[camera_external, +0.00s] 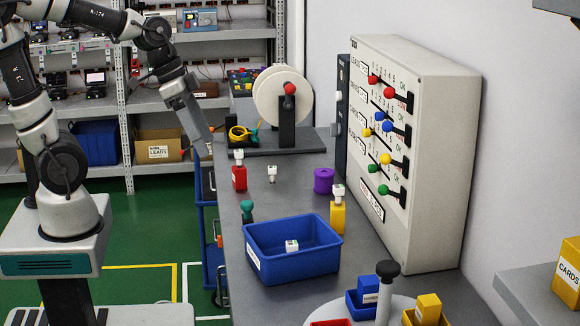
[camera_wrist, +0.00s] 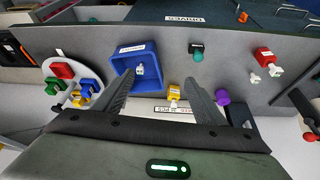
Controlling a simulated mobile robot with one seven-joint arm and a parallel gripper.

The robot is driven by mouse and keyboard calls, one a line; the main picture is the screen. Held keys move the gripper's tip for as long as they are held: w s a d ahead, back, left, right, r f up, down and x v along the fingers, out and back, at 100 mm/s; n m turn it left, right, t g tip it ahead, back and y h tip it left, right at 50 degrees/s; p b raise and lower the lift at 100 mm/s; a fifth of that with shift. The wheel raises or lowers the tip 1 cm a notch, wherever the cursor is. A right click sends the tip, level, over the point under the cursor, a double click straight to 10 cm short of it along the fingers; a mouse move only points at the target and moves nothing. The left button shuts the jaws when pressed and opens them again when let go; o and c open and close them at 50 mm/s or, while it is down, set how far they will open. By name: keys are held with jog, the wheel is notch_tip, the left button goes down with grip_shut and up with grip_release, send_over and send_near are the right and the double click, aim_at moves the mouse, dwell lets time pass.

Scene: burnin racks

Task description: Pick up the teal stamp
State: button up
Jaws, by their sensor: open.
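The teal stamp (camera_external: 247,211) stands on the grey bench near its left edge, just behind the blue bin (camera_external: 262,264). In the wrist view the teal stamp (camera_wrist: 197,53) lies above and a little right of the right fingertip, apart from it. My gripper (camera_wrist: 159,78) is open, with nothing between its fingers. In the external view my gripper (camera_external: 207,150) hangs at the bench's left side, higher than and behind the teal stamp.
The blue bin holds a small white block (camera_external: 291,245). A red stamp (camera_external: 239,179), a white piece (camera_external: 272,174), a purple cylinder (camera_external: 323,181) and a yellow stamp (camera_external: 338,217) stand around. A reel (camera_external: 284,95) is at the back, a tall panel (camera_external: 430,150) at right.

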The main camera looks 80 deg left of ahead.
jog(key=w+a+f+b, duration=0.2)
jog(key=a+f, duration=0.7)
jog(key=a, duration=0.3)
jog(key=b, duration=0.2)
send_near(244, 210)
jog(key=shift+m, duration=0.4)
jog(key=x, duration=0.3)
jog(key=a+x, duration=0.1)
jog(key=x, duration=0.1)
jog(key=shift+s+f, duration=0.25)
jog(key=shift+f, duration=0.05)
jog(key=shift+w+a+x, duration=0.1)
jog(key=shift+a+x, duration=0.05)
jog(key=shift+x, duration=1.15)
jog(key=shift+w+a+x, duration=0.15)
jog(key=shift+x, duration=1.2)
jog(key=shift+r, duration=0.15)
jog(key=c, duration=1.2)
